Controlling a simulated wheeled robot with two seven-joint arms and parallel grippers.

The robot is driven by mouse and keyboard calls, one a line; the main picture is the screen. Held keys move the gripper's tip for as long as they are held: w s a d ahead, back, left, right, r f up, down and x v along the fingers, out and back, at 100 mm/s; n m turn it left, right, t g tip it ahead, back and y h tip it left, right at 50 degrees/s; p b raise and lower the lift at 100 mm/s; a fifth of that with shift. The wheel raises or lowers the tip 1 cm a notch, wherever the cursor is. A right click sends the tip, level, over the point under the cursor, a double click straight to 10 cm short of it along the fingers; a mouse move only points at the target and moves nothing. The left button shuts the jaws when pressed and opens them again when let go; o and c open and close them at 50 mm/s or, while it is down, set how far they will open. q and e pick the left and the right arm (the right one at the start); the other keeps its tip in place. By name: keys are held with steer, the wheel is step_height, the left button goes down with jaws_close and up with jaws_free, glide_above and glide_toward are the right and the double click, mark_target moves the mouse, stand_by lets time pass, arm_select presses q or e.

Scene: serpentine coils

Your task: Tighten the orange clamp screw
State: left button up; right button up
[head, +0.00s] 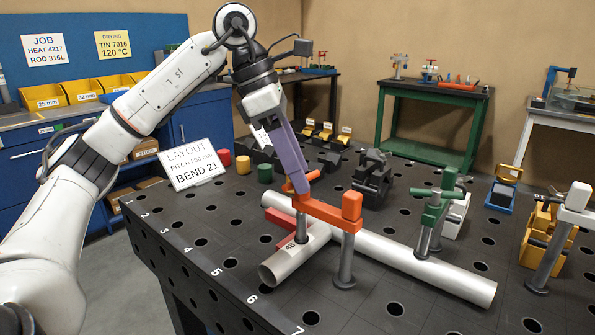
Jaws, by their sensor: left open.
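The orange clamp (325,214) stands on the dark perforated table, its post at the right and its arm reaching left over the pale metal tubes. Its orange screw handle (314,176) shows at the arm's left end, partly hidden by my gripper. The clamp's lower tip comes down at the short tube (285,264); whether it presses firmly I cannot tell. My left gripper (299,186) comes down from above with purple fingers, open, its tips at the screw handle. Whether they touch it I cannot tell. My right gripper is out of view.
A long tube (430,268) runs right, with a green clamp (432,210) over it. A black vise (372,178) and a layout sign (192,166) stand behind. The table's front middle is clear.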

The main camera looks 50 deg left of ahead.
arm_select(q)
steer(key=shift+f, duration=0.15)
steer(key=shift+d, duration=0.1)
jaws_close()
steer(key=shift+w+r, duration=0.1)
steer(key=shift+r, duration=0.1)
stand_by(1.1)
jaws_free()
steer(key=shift+f, duration=0.15)
